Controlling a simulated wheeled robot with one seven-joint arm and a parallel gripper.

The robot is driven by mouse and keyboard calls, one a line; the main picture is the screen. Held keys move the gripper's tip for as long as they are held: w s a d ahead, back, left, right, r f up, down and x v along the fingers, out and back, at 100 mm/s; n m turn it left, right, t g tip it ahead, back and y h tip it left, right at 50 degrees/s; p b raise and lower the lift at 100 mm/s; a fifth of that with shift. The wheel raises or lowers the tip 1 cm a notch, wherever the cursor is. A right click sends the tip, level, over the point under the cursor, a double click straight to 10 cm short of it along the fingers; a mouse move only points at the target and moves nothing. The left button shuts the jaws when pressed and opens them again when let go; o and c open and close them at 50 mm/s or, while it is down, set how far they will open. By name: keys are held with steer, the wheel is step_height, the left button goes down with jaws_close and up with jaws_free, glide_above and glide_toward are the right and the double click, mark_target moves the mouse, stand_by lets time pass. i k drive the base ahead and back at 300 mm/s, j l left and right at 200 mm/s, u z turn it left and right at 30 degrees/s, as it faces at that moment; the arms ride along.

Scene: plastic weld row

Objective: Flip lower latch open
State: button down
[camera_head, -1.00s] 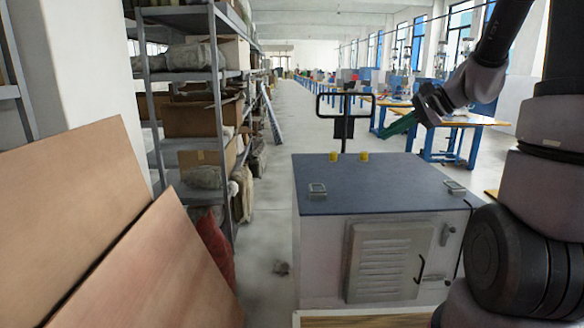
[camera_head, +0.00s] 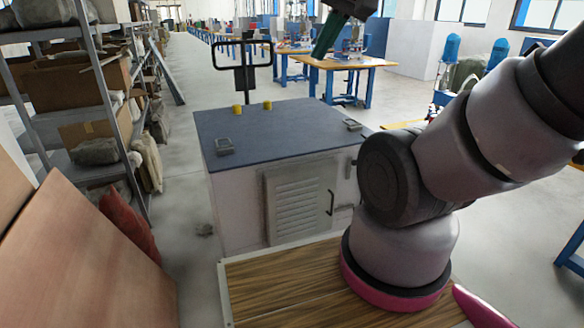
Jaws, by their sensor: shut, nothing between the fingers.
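A light grey metal cabinet (camera_head: 235,210) with a blue-grey top stands ahead of me. Its front has a louvred door (camera_head: 297,205) with a dark curved handle (camera_head: 330,202) on the door's right side. A small latch-like fitting (camera_head: 350,168) sits on the front near the upper right corner, partly beside my arm. The lower latch cannot be made out clearly; my arm covers the cabinet's lower right front. My gripper (camera_head: 328,38), with dark green fingers, is shut and empty. It shows at the top edge, above and apart from the cabinet, its upper part cut off.
Two yellow knobs (camera_head: 267,105) and metal brackets stand on the cabinet top. A dark push handle (camera_head: 243,65) rises behind it. Loaded shelves (camera_head: 100,75) and leaning boards (camera_head: 85,260) crowd the left. Blue-legged workbenches (camera_head: 345,63) stand behind; floor shows between.

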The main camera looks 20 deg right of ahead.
mark_target(343, 209)
steer(key=z, duration=0.85)
